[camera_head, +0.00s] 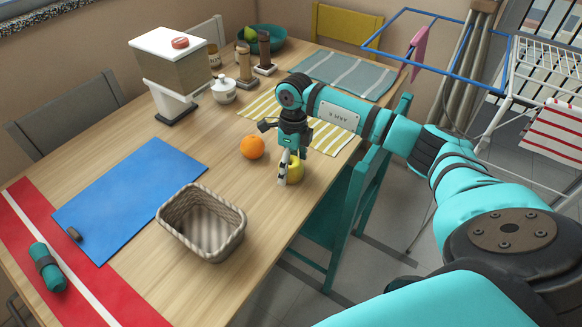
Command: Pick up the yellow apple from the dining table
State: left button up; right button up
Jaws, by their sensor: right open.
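The yellow apple (295,169) sits on the wooden dining table (140,260) near its right edge. My right gripper (284,160) is open and points down right at the apple. One pale finger stands in front of the apple's left side and hides part of it. I cannot tell whether the finger touches the apple. The far side of the gripper is partly hidden. My left gripper is not in view.
An orange (252,147) lies close left of the gripper. A wicker basket (235,218) stands nearer. A striped yellow placemat (262,108) lies behind. A teal chair (347,215) stands against the table's right side. A blue mat (130,190) lies left.

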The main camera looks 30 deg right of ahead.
jog(key=shift+a+f, duration=0.1)
jog(key=shift+f, duration=0.5)
jog(key=c, duration=1.4)
jog(key=shift+o, duration=0.2)
jog(key=shift+r, duration=0.15)
notch_tip(320, 180, up, 10)
jog(key=shift+f+b, duration=0.1)
jog(key=shift+b, duration=0.2)
